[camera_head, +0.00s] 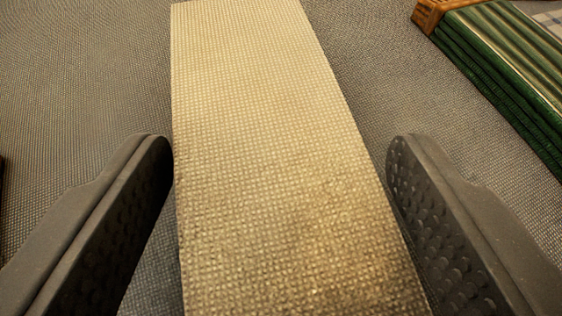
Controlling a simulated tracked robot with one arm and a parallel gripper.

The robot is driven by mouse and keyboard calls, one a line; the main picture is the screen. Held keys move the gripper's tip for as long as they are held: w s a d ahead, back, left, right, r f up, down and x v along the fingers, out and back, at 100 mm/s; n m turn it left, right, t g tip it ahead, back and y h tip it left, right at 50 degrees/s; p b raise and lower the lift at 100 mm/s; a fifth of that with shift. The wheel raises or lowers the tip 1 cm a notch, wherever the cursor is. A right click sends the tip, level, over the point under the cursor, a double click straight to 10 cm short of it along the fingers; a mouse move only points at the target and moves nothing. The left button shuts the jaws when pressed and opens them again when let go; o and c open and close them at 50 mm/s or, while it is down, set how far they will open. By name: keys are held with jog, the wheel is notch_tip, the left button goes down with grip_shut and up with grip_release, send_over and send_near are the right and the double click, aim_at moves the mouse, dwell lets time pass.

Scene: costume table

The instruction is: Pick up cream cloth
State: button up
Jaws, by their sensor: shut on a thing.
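The cream cloth (265,90) is a long, flat-sided, woven block shape that runs from the bottom of the view to the top edge, leaning slightly. It is browner towards the near end. My gripper (280,160) has its two dark, dimpled fingers on either side of the cloth, and it is shut on the cloth. The left finger lies close against the cloth's left side; a narrow gap seems to show by the right finger. The near end of the cloth is cut off by the bottom of the view.
A grey woven surface (90,80) lies below and around the cloth, clear on the left. At the top right are a green striped folded stack (500,65) and a brown wicker-like piece (437,10). A pale checked patch (550,18) shows at the corner. A dark sliver cuts the left edge.

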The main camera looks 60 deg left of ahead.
aim_at(281, 227)
jog(key=shift+r+p, duration=0.4)
jog(key=shift+p, duration=0.2)
jog(key=c, duration=0.4)
notch_tip(281, 227, up, 3)
jog(key=p, duration=0.3)
jog(key=shift+c, duration=0.2)
jog(key=s+d, duration=0.1)
jog(key=s, duration=0.3)
jog(key=s+d, duration=0.2)
jog(key=s, duration=0.1)
jog(key=s+d, duration=0.2)
jog(key=s, duration=0.2)
jog(key=shift+s+d+r+b, duration=0.25)
jog(key=shift+s+r+b, duration=0.1)
jog(key=shift+r, duration=0.05)
jog(key=shift+s+d+f+b, duration=0.1)
jog(key=shift+s+b, duration=0.2)
jog(key=shift+d+b, duration=0.1)
jog(key=shift+b, duration=0.8)
jog(key=shift+s+d+f+b, duration=0.1)
jog(key=shift+s+d+b, duration=0.15)
jog(key=shift+b, duration=0.7)
jog(key=b, duration=0.2)
jog(key=s+b, duration=0.1)
jog(key=shift+s+d+r+b, duration=0.15)
jog(key=shift+s+r+b, duration=0.1)
jog(key=shift+b, duration=0.15)
jog(key=shift+d, duration=0.15)
